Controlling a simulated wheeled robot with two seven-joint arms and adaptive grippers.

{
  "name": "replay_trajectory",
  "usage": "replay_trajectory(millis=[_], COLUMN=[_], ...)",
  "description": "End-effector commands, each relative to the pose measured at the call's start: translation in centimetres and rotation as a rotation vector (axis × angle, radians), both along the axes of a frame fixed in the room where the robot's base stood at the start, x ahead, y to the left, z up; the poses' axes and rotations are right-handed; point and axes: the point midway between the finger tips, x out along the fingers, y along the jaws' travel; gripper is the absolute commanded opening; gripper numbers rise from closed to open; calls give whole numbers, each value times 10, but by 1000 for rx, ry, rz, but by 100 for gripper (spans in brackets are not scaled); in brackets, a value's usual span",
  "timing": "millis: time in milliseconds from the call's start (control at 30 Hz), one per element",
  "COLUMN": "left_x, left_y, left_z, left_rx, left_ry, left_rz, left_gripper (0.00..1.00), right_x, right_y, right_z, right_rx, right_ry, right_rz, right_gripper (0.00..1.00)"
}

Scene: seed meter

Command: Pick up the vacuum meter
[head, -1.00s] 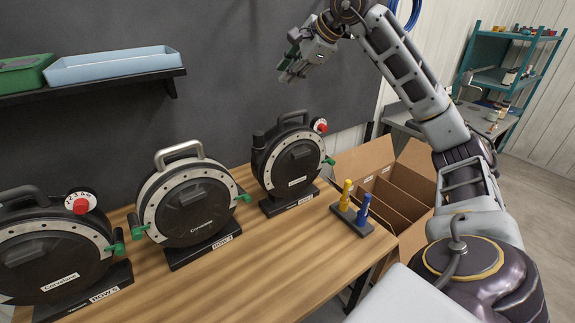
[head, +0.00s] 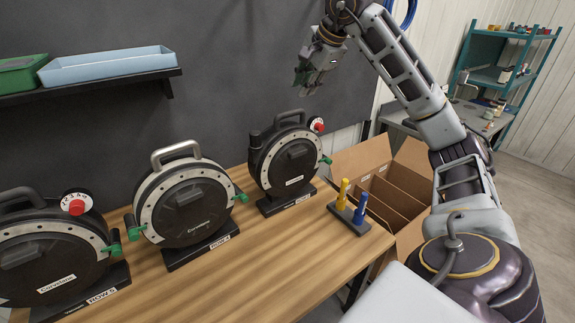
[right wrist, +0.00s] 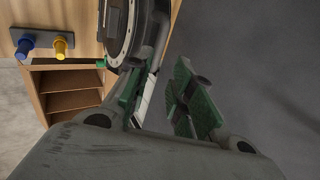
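Three round black meters with grey rims, top handles and green knobs stand upright on the wooden table: a left one (head: 55,250), a middle one (head: 190,212) with a bare metal handle, and a right one (head: 293,165). The left and right ones carry red knobs. I cannot tell which is the vacuum meter. My right gripper (head: 308,78) is in the air above the right meter, apart from it. In the right wrist view the right gripper's green-padded fingers (right wrist: 163,97) are spread and empty, with part of a meter (right wrist: 118,35) beyond them. My left gripper is out of view.
A small stand (head: 350,217) with a yellow and a blue tool sits at the table's right end. An open cardboard box (head: 350,162) with compartments stands beyond it. A wall shelf (head: 110,83) holds a blue tray (head: 110,66) and a green container.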

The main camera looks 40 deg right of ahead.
Motion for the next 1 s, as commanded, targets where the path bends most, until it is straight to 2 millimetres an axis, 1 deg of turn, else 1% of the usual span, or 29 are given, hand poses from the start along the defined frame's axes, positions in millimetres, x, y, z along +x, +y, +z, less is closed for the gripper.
replay_trajectory(millis=[167, 700, 833, 1000], left_x=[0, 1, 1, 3], left_y=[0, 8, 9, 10], left_z=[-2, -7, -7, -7], left_rx=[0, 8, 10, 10], left_ry=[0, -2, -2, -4], left_rz=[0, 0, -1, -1], left_gripper=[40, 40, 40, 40], right_x=[6, 40, 45, 47], right_y=[0, -4, -5, -6], right_z=[-9, -61, -69, -71], right_rx=[1, 2, 1, 1], right_ry=[1, 2, 1, 0], right_rz=[1, 0, 0, -1], right_gripper=[23, 23, 23, 23])
